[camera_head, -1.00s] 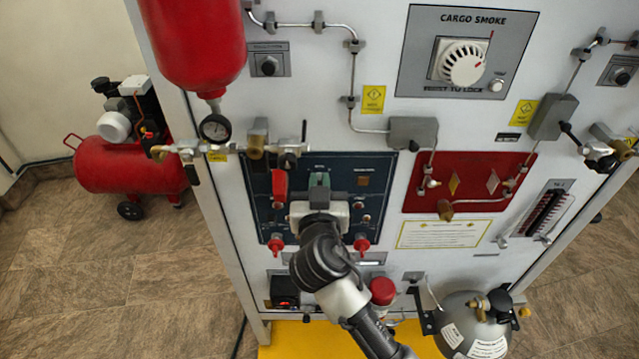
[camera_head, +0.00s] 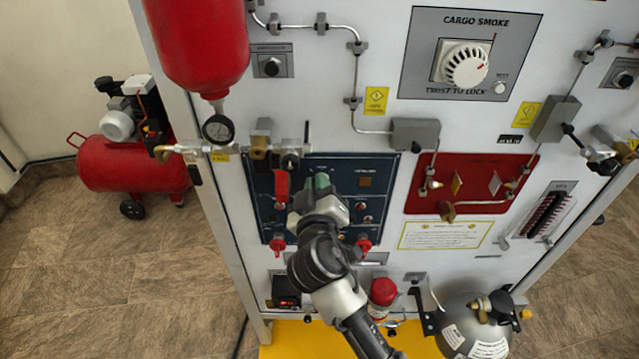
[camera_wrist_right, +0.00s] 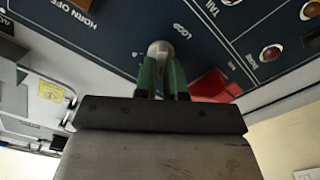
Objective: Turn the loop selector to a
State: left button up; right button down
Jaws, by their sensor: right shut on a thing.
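The loop selector (camera_wrist_right: 160,50) is a small pale knob on a dark blue panel (camera_head: 265,170), under the label LOOP in the right wrist view. My right gripper (camera_wrist_right: 161,75) has green fingertips and is shut on this knob from both sides. In the head view my right gripper (camera_head: 318,184) is at the upper middle of the blue panel, and its wrist hides the knob and part of the panel. The knob's exact pointing is too small to tell. My left gripper does not show.
A red guarded lever (camera_head: 282,186) hangs left of my gripper, and red knobs (camera_head: 277,243) sit at the panel's lower edge. A red panel (camera_head: 470,180) with piping is to the right. A red cylinder (camera_head: 200,45) and gauge (camera_head: 217,129) are at upper left.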

jog(key=shift+a+n, duration=0.1)
jog(key=shift+n, duration=0.9)
jog(key=shift+f, duration=0.1)
jog(key=c, duration=1.2)
grip_release()
jog(key=s+b, duration=0.3)
jog(key=s, duration=0.7)
jog(key=shift+s, duration=0.4)
